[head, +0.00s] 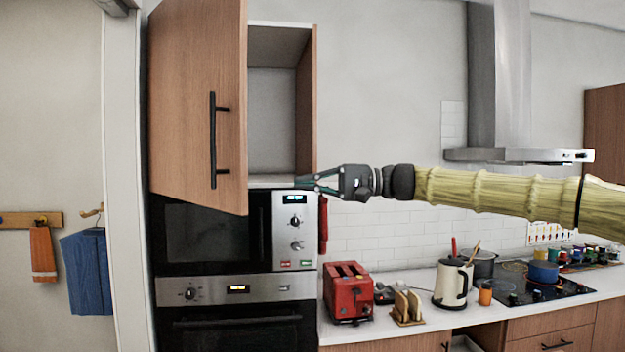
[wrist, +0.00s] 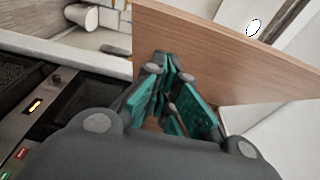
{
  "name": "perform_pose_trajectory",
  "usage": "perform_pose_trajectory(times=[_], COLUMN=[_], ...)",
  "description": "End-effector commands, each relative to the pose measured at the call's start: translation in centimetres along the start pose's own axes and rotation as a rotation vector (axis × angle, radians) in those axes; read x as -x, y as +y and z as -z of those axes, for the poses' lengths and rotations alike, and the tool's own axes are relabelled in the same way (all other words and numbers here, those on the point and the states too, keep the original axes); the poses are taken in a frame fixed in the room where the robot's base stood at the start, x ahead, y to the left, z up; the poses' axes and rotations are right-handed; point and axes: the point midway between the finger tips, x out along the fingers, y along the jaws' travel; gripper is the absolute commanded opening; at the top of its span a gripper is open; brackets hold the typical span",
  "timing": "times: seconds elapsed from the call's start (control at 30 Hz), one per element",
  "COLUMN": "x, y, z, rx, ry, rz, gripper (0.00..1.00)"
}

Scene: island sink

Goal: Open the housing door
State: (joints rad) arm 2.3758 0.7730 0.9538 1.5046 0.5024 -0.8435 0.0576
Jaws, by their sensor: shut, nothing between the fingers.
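The housing door (head: 197,100) is a brown wooden panel with a long black vertical handle (head: 213,140), in the upper left of the head view. It stands swung out to the left, and the pale inside of the housing (head: 273,115) shows to its right. My gripper (head: 302,183) points left, in front of the housing's lower edge and right of the door's free edge. Its teal-padded fingers (wrist: 168,75) are shut and empty. In the wrist view the wooden panel (wrist: 215,55) is close ahead of the fingertips; I cannot tell whether they touch it.
A microwave (head: 215,235) and an oven (head: 238,317) are built in below the housing. A red toaster (head: 348,290), a kettle (head: 452,284) and a hob (head: 535,284) stand along the counter to the right, below my arm. A steel hood (head: 515,155) hangs at the right.

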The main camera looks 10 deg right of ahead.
Motion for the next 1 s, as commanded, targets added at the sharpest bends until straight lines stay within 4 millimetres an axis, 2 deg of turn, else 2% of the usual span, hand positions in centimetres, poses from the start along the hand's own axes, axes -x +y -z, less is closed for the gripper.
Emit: perform_pose_trajectory(times=[0.2, 0.37, 0.4, 0.63, 1.0], x=[-3.9, -6.5, -6.8, -8.4, -8.9], y=[-0.2, -0.2, -0.3, -0.1, 0.0], z=[0.0, -0.1, -0.6, -2.3, -2.8], rx=[-0.002, -0.002, -0.002, -0.001, 0.0], ry=[-0.002, -0.003, -0.002, 0.0, 0.001], rz=[-0.002, -0.001, 0.0, 0.0, 0.0], gripper=[0.0, 0.0, 0.0, 0.0, 0.0])
